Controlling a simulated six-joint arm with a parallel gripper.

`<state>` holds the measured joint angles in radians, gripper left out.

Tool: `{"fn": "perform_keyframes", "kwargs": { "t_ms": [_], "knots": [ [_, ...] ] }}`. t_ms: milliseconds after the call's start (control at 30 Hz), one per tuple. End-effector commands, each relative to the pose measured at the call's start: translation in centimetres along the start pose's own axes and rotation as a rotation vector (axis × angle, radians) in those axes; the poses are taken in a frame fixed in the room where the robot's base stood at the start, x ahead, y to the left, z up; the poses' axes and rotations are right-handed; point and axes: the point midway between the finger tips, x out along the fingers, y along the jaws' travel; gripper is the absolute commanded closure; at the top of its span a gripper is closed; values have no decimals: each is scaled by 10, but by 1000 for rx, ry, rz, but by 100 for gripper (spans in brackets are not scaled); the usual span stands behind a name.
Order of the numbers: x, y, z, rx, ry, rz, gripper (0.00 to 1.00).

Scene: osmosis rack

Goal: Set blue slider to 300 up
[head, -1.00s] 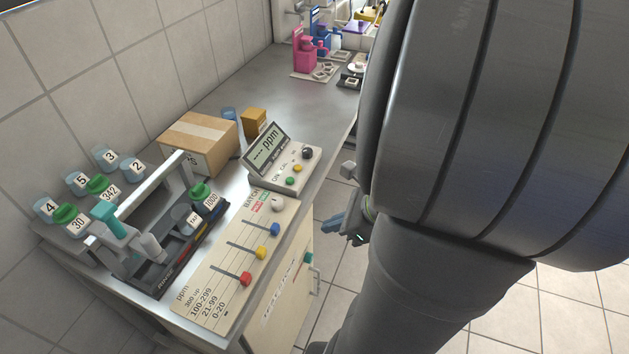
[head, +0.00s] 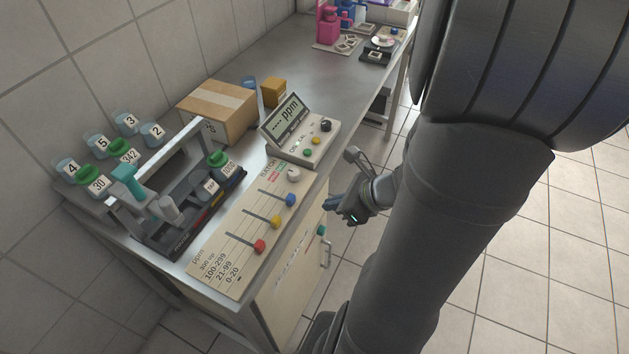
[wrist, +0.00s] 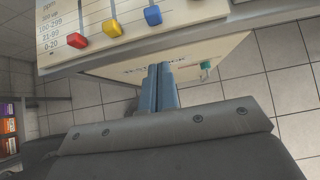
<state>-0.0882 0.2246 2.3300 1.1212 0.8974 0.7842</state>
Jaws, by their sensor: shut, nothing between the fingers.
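The blue slider (head: 290,200) is a blue knob on the slanted cream panel (head: 215,271), at the right end of its slot, the 0-20 end. It also shows in the wrist view (wrist: 153,15). The yellow slider (head: 276,221) and red slider (head: 260,246) sit at the same end of their slots. Printed rows on the panel read 300 up, 100-299, 21-99 and 0-20. My gripper (head: 334,201) is to the right of the panel, beyond the bench's front edge, apart from the knobs. In the wrist view its blue fingers (wrist: 158,88) are together and empty.
A ppm meter (head: 301,138) with buttons stands behind the panel. The floor right of the bench is clear.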

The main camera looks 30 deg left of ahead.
Motion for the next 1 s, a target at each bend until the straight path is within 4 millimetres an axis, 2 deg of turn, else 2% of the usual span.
{"fn": "perform_keyframes", "kwargs": {
  "t_ms": [300,633,1000],
  "knots": [
    [50,2,0,1,1,7,100],
    [70,0,24,-3,0,1,100],
    [75,0,29,-1,0,0,100]
  ]
}}
